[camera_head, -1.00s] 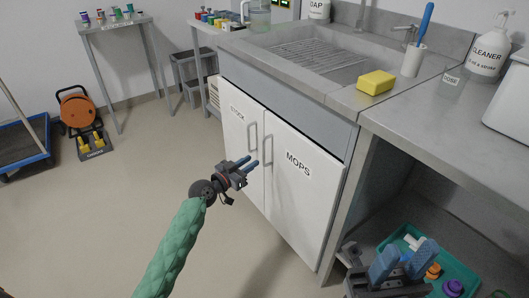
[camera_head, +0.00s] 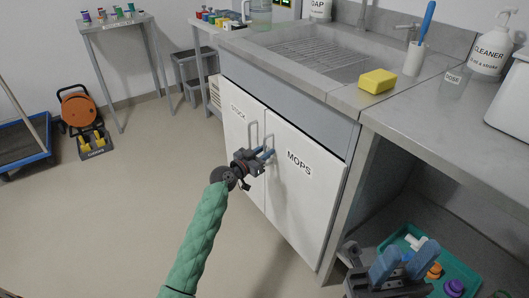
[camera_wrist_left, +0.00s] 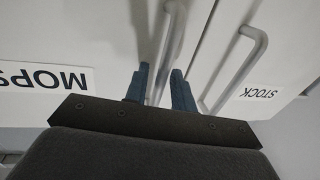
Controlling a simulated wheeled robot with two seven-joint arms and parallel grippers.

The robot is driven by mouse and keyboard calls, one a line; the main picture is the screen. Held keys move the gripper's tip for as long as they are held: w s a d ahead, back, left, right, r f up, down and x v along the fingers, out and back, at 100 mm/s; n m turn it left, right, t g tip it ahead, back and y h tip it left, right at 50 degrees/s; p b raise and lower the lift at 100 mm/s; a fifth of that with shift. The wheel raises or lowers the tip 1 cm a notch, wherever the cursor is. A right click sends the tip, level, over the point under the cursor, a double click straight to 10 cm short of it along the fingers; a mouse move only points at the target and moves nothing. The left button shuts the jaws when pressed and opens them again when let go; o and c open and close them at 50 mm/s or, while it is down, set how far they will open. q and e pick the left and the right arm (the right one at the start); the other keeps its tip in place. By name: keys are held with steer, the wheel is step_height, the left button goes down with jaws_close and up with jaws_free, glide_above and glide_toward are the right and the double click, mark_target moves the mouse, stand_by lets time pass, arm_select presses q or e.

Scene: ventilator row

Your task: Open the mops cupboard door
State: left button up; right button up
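The white mops cupboard door (camera_head: 300,205), labelled MOPS, is closed under the sink counter; its label also shows in the wrist view (camera_wrist_left: 45,78). Its grey vertical bar handle (camera_head: 268,142) is beside the door's left edge. My left gripper (camera_head: 266,152) is at this handle. In the left wrist view the open fingers (camera_wrist_left: 160,88) stand on either side of the mops handle (camera_wrist_left: 174,35), whose lower part runs down between them. Whether they touch it is unclear. My right gripper (camera_head: 402,260) is open and empty at the lower right.
The closed STOCK door (camera_head: 236,125) and its handle (camera_wrist_left: 240,60) are just beside the mops handle. A teal tray (camera_head: 455,272) with several items is near my right gripper. The floor (camera_head: 130,215) in front of the cupboard is clear.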

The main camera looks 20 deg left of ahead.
arm_select(q)
jaws_close()
